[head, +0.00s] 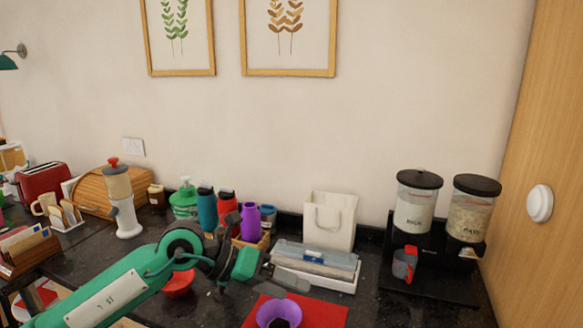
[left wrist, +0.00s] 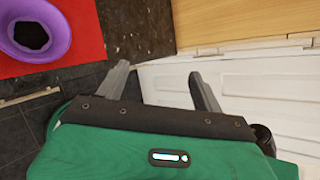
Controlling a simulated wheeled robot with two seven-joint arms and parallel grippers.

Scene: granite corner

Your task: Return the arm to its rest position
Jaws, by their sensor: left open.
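My left arm comes in from the lower left in the head view, green with dark joints. Its gripper (head: 283,278) is over the dark counter, near the red mat and the purple bowl. In the left wrist view the two fingers of my left gripper (left wrist: 163,85) stand apart with nothing between them. Behind them are a white panelled front and the counter's edge. My right gripper is not in view.
A purple bowl (head: 279,312) sits on a red mat (head: 325,312). A grey-lidded box (head: 315,262), a white bag (head: 330,218), bottles and a red bowl (head: 178,283) stand close by. Two dispensers (head: 417,205) are at the right. Dark counter (head: 375,308) is clear right of the mat.

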